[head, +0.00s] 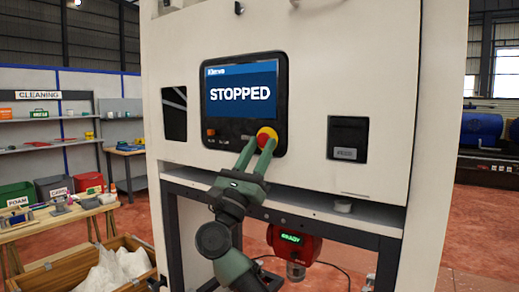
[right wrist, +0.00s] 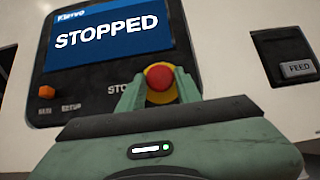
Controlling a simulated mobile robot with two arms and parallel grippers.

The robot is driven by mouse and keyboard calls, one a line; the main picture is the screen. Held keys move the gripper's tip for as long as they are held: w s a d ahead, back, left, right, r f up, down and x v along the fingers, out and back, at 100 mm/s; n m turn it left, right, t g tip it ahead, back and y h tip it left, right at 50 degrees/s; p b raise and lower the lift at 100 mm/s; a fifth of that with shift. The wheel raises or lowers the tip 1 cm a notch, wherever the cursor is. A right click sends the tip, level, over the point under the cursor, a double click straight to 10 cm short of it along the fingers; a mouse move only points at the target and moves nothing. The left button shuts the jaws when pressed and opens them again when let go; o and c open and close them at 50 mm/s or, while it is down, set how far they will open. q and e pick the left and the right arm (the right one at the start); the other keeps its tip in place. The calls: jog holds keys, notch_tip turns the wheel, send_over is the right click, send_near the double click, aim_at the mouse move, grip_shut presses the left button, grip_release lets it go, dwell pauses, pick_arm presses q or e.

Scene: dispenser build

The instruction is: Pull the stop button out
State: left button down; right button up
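The stop button (head: 266,133) is a red knob on a yellow ring at the lower right of the black control panel (head: 244,142). The panel's screen (head: 241,91) reads STOPPED. My right gripper (head: 258,142) reaches up to the button from below. In the right wrist view the red knob (right wrist: 160,77) shows between the two green fingers (right wrist: 159,82), which stand apart at its left and right. I cannot tell whether they touch it. My left gripper is not in view.
An orange button (right wrist: 47,92) sits at the panel's lower left. A FEED button (head: 345,153) is to the right. Below the ledge hangs a red device (head: 294,241) reading READY. Shelves and a wooden table (head: 60,222) with bins stand at the left.

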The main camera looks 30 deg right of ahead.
grip_shut()
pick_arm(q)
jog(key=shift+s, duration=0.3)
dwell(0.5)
